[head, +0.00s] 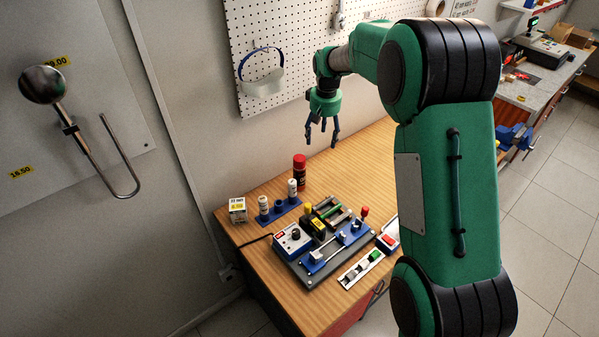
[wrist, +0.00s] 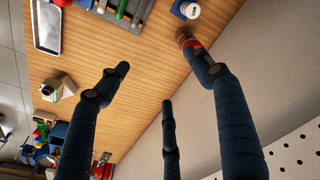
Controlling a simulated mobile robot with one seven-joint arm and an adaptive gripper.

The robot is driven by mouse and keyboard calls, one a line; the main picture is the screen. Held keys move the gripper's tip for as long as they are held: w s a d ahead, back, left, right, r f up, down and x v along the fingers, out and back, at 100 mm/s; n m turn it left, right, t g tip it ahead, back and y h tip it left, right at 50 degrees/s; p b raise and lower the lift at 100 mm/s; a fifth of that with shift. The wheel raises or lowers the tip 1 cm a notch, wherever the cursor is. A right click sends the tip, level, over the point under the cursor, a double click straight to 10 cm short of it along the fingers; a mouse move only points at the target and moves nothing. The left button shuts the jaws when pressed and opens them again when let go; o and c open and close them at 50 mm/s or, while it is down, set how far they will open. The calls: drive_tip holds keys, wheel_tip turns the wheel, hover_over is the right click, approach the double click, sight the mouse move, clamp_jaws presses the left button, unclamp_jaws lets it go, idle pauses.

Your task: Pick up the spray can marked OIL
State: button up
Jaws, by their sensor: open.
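A red spray can (head: 299,175) with a dark lower part stands upright on the wooden bench (head: 246,260), near the wall side. Its label is too small to read in the head view. In the wrist view a red and dark can (wrist: 184,35), apparently the same one, shows at the upper right, partly hidden behind one finger. My gripper (head: 322,136) is open and empty, above the bench and a little to the right of the can, with its fingers pointing down. In the wrist view my gripper (wrist: 155,78) has its three fingers spread over bare wood.
In front of the can, a blue holder (head: 283,210) carries white bottles. A white box (head: 237,209) stands to its left. A grey fixture plate (head: 310,279) with tools fills the bench front. A pegboard (head: 296,30) hangs behind. Bare wood lies right of the can.

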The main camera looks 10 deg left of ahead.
sight(299, 158)
drive_tip(key=shift+n+g, duration=0.6)
drive_tip(key=shift+n, duration=0.2)
drive_tip(key=w+a+f+p, duration=0.1)
drive_tip(key=w+a+f, duration=0.1)
drive_tip(key=f, duration=0.3)
drive_tip(key=w+a+f, duration=0.2)
drive_tip(key=a+f, duration=0.1)
drive_tip(key=f, duration=0.3)
drive_tip(key=w+a+f+p, duration=0.1)
drive_tip(key=w+a+f, duration=0.1)
drive_tip(key=f, duration=0.4)
drive_tip(key=shift+a+p, duration=0.35)
drive_tip(key=shift+a, duration=0.45)
drive_tip(key=shift+f, duration=0.1)
drive_tip(key=shift+f, duration=1.2)
drive_tip(key=shift+f, duration=0.1)
drive_tip(key=shift+f+p, duration=0.45)
drive_tip(key=shift+f, duration=1.95)
drive_tip(key=c, duration=1.5)
drive_tip(key=shift+r, duration=0.2)
